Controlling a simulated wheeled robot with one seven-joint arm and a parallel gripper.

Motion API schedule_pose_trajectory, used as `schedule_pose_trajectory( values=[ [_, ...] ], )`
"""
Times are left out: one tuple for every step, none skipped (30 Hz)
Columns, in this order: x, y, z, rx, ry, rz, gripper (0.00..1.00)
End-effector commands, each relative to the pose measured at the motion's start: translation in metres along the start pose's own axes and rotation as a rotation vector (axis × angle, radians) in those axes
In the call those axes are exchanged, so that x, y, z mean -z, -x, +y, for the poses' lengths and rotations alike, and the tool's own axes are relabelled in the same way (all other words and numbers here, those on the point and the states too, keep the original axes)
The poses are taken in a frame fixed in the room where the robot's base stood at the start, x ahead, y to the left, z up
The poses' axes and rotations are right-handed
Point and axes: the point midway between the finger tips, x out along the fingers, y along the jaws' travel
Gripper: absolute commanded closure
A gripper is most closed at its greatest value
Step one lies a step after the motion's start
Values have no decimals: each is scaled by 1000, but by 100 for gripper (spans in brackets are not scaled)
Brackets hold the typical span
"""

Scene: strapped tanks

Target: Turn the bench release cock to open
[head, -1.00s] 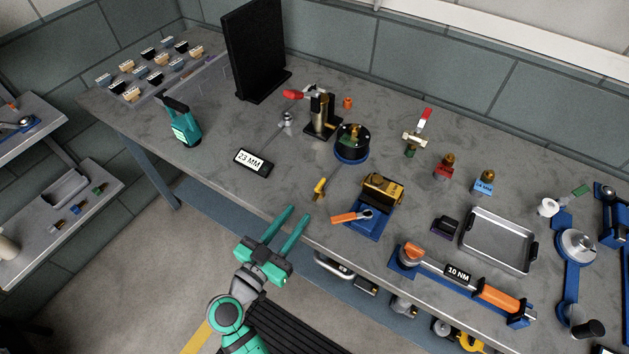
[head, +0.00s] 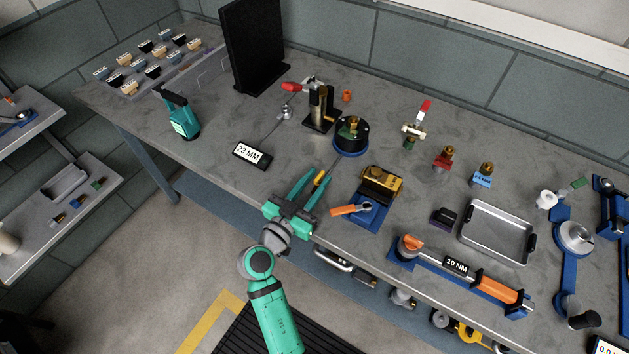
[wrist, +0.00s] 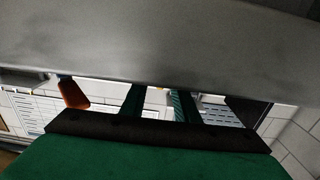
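A small yellow lever (head: 319,178) stands near the bench's front edge, in line with a thin rod or pipe that runs to a round black pot on a blue base (head: 351,137). It looks like the release cock, but no label shows. My gripper (head: 317,174) is open, with its teal fingers at the bench's front edge on either side of the yellow lever in the head view. I cannot tell whether they touch it. In the wrist view both fingers (wrist: 160,103) show apart, reaching under a grey surface, and the lever between them cannot be made out.
A red-handled valve (head: 415,128) stands farther back. A 23 MM display (head: 252,154) sits to the left. Bare bench lies between the display and my gripper.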

Motion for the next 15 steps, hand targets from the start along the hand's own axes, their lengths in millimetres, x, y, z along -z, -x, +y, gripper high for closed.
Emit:
schedule_pose_trajectory(
  values=[
    [0,0,0,0,0,0,72],
    [0,0,0,0,0,0,72],
    [0,0,0,0,0,0,72],
    [0,0,0,0,0,0,72],
    [0,0,0,0,0,0,72],
    [0,0,0,0,0,0,79],
    [0,0,0,0,0,0,86],
    [0,0,0,0,0,0,93],
    [0,0,0,0,0,0,100],
    [0,0,0,1,0,0,100],
    [0,1,-1,2,0,0,100],
    [0,1,-2,3,0,0,100],
    [0,2,-2,3,1,0,100],
    [0,2,-2,5,1,0,100],
    [0,2,-2,9,1,0,100]
  ],
)
